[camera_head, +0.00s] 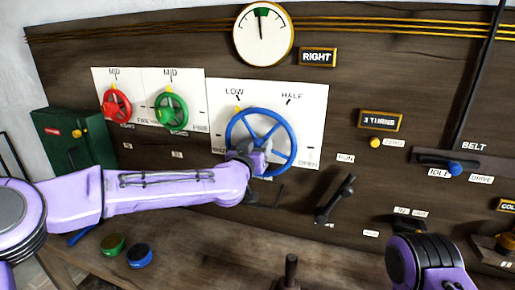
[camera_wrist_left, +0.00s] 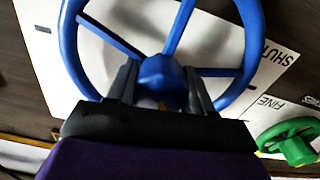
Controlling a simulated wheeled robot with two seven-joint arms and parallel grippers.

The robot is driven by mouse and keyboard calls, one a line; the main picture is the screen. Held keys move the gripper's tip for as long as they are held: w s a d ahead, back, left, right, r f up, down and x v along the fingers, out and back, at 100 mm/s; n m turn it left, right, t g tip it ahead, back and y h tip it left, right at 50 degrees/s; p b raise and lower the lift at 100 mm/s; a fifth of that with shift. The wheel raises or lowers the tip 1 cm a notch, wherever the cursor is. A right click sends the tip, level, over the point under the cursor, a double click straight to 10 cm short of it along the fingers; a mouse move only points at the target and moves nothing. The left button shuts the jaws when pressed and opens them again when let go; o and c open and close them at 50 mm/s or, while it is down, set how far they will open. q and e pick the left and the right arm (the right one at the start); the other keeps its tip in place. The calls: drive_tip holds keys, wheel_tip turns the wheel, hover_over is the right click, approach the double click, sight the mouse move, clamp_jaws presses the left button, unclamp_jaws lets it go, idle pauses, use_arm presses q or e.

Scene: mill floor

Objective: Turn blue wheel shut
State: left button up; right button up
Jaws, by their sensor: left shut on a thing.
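The blue wheel (camera_head: 288,128) is mounted on a white plate (camera_head: 308,140) on the dark wooden panel. The plate reads LOW, HALF and OPEN; a yellow mark (camera_head: 239,109) shows at the rim below LOW. In the left wrist view the blue wheel (camera_wrist_left: 250,45) fills the top, and SHUT is legible on the plate beside it. My left gripper (camera_head: 246,156) is at the wheel's lower left in the head view. In the wrist view its fingers (camera_wrist_left: 163,88) stand on both sides of the hub, shut on the wheel. My right gripper is not visible.
A red wheel (camera_head: 117,105) and a green wheel (camera_head: 171,109) sit left of the blue one. A round gauge (camera_head: 263,34) hangs above. A black lever (camera_head: 337,198) is at lower right. Green and blue knobs (camera_head: 113,244) are on the bench. My right arm shows at lower right.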

use_arm(q)
drive_tip(key=n+b, duration=0.2)
drive_tip(key=n, duration=0.3)
drive_tip(key=shift+a+n+b, duration=0.1)
drive_tip(key=shift+n+b, duration=0.2)
drive_tip(key=shift+n, duration=0.1)
drive_tip(key=n+b, duration=0.2)
drive_tip(key=n, duration=0.3)
drive_tip(key=shift+n, duration=0.3)
drive_tip(key=o, duration=1)
drive_tip(key=shift+a, duration=0.1)
drive_tip(key=shift+s+f+b, duration=0.1)
drive_tip(key=shift+s+b, duration=0.05)
drive_tip(key=shift+b, duration=0.15)
drive_tip(key=b+v, duration=0.3)
drive_tip(key=v, duration=0.7)
